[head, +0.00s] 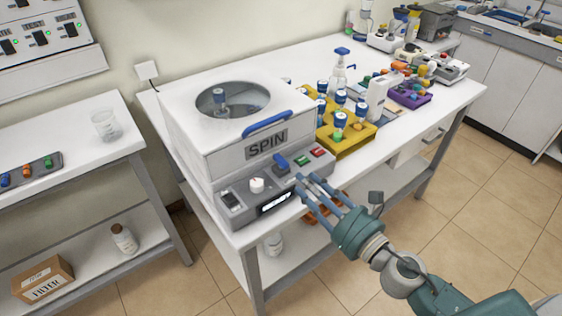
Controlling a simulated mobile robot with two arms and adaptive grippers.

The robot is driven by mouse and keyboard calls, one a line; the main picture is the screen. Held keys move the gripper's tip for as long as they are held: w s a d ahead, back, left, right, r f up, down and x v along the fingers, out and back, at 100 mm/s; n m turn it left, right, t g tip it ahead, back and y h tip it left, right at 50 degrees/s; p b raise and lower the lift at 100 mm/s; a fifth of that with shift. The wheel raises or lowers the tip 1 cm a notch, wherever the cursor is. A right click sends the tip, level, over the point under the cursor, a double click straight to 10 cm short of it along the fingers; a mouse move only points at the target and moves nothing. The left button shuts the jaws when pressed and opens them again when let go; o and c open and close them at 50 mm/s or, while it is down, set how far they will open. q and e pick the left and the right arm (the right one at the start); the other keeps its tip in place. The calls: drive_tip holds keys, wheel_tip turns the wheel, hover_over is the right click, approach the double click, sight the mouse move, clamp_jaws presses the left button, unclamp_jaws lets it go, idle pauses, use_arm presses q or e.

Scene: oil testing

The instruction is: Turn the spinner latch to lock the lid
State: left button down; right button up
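The white spinner (182,118) stands on the bench with its lid down. Its round window shows a blue-capped vial inside. A blue handle (268,124) runs along the lid's front edge above the SPIN label. The blue latch (281,164) sits on the grey control panel (240,212), right of the white knob and left of the green and red buttons. My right gripper (313,184) is at the panel's front right edge, just right of and below the latch, apart from it. Its fingers are spread, with nothing seen between them. My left gripper is out of view.
A yellow rack (354,142) with blue-capped vials stands close to the spinner's right side. A side table (70,130) with a beaker (106,124) is at left.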

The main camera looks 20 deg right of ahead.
sight(287, 166)
drive_tip(key=p+x, duration=0.3)
drive_tip(key=x, duration=0.6)
drive_tip(key=shift+w+a+p, duration=0.25)
drive_tip(key=shift+a+p, duration=0.05)
drive_tip(key=shift+w+a, duration=0.2)
drive_tip(key=shift+w, duration=0.35)
clamp_jaws()
